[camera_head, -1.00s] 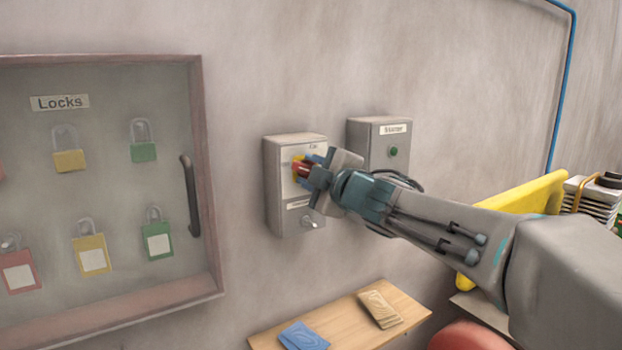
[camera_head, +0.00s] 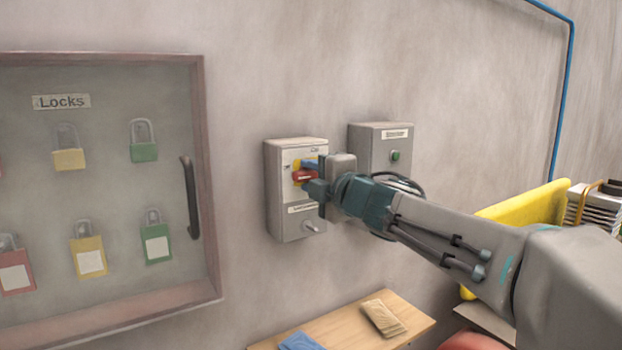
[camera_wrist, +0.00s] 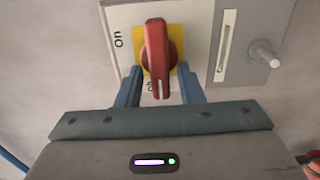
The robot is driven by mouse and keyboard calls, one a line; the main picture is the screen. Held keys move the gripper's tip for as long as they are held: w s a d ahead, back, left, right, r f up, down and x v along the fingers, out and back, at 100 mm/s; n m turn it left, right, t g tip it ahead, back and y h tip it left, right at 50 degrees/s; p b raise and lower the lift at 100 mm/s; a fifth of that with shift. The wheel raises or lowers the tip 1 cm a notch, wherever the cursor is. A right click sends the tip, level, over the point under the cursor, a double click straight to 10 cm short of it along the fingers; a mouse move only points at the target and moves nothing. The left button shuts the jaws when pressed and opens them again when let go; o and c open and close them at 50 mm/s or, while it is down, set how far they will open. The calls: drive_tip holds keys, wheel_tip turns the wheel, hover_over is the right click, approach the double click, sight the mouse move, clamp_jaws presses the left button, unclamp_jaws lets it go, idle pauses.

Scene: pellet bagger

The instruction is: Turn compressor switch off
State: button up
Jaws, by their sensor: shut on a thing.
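The red compressor switch handle (camera_head: 302,176) sits on a yellow plate on the front of the left grey wall box (camera_head: 282,222). In the wrist view the handle (camera_wrist: 157,45) stands upright in the picture, with "On" printed to its left. Its lower end lies by a second label that it partly covers. My gripper (camera_head: 312,176) is at the switch, shut on the handle, with one blue finger on each side of it. The fingers also show in the wrist view (camera_wrist: 160,92). In the head view the handle lies about level, its right end hidden by my gripper.
A second grey box (camera_head: 364,138) with a green button (camera_head: 395,156) is close on the right. A metal peg (camera_head: 312,227) sticks out below the switch. A glazed locks cabinet (camera_head: 211,215) hangs at left. A wooden shelf (camera_head: 350,328) is below.

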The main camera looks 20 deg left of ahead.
drive_tip(key=o, duration=0.6)
drive_tip(key=shift+w, duration=0.1)
drive_tip(key=shift+o, duration=0.2)
drive_tip(key=v, duration=1.4)
